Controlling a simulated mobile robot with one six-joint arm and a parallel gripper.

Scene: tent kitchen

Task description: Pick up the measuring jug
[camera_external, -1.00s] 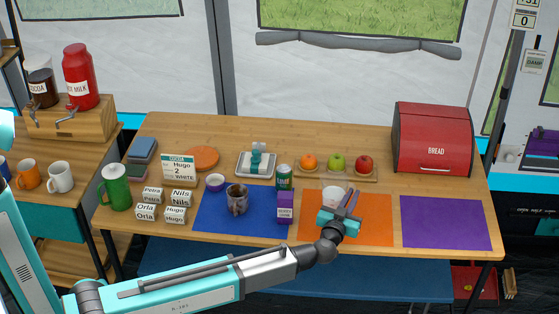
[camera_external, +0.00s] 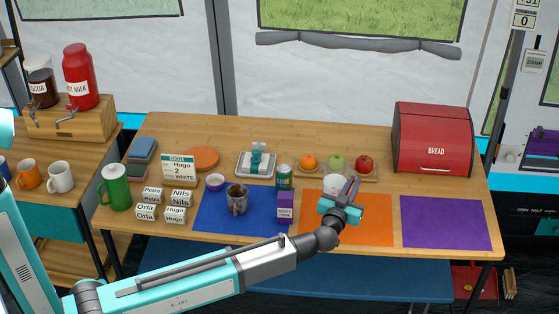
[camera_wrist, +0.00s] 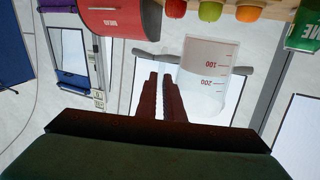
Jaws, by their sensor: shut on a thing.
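The measuring jug (camera_external: 333,182) is a clear cup with red markings. In the outside view it is held just above the orange mat (camera_external: 372,225), beside my gripper's fingers. In the wrist view the jug (camera_wrist: 207,68) appears upside down, just right of the fingers, with its 100 and 200 marks showing. My gripper (camera_external: 354,182) is shut on the jug; in the wrist view its fingers (camera_wrist: 160,80) are close together.
A purple carton (camera_external: 285,206) and a green can (camera_external: 284,177) stand left of the jug. The fruit board (camera_external: 322,173) lies behind it. The red bread bin (camera_external: 432,138) is at the back right. The purple mat (camera_external: 446,222) is bare.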

